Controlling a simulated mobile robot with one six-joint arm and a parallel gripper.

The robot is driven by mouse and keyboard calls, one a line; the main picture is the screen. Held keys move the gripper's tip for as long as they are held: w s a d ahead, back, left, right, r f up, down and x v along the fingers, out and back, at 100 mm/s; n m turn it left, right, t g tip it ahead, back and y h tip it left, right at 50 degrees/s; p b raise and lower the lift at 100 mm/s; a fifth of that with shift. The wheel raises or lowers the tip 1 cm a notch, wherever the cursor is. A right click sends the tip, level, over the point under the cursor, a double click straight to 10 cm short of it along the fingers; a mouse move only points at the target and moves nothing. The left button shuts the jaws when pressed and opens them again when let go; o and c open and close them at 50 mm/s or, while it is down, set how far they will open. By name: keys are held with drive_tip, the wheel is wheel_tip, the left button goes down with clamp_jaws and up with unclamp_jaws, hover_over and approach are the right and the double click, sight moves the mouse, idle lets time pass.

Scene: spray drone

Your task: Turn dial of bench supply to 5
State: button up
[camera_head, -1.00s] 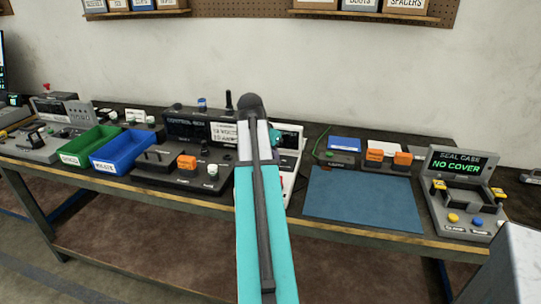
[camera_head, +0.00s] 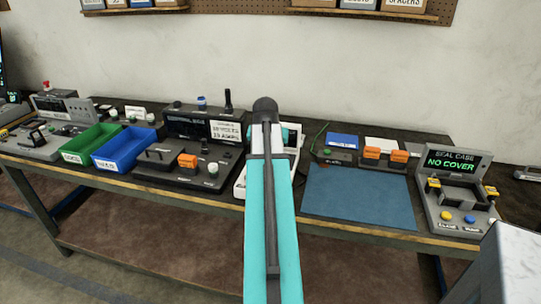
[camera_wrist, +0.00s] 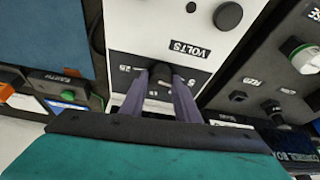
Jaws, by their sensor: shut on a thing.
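The bench supply has a white panel (camera_wrist: 118,40) with a "VOLTS" label (camera_wrist: 189,49), seen upside down in the wrist view. My gripper (camera_wrist: 161,76) is shut on its dark dial (camera_wrist: 160,86), one finger on each side. Printed scale numbers show around the dial, partly covered by the fingers. The dial's pointer is hidden, so I cannot tell its setting. In the head view the white supply (camera_head: 240,182) stands on the bench, mostly behind my arm. The dial and fingertips are hidden there.
A black control box (camera_head: 190,126) stands left of the supply, with blue (camera_head: 122,165) and green bins further left. A blue mat (camera_head: 358,197) lies to the right, then the seal case station (camera_head: 452,215). A second dark knob (camera_wrist: 228,15) is on the supply panel.

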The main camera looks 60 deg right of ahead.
drive_tip(key=shift+w, duration=0.15)
drive_tip(key=o, duration=1)
drive_tip(key=shift+o, duration=0.2)
drive_tip(key=shift+r, duration=0.1)
drive_tip(key=b+v, duration=0.1)
drive_tip(key=v, duration=1.2)
drive_tip(key=shift+a+r, duration=0.25)
drive_tip(key=shift+r, duration=0.1)
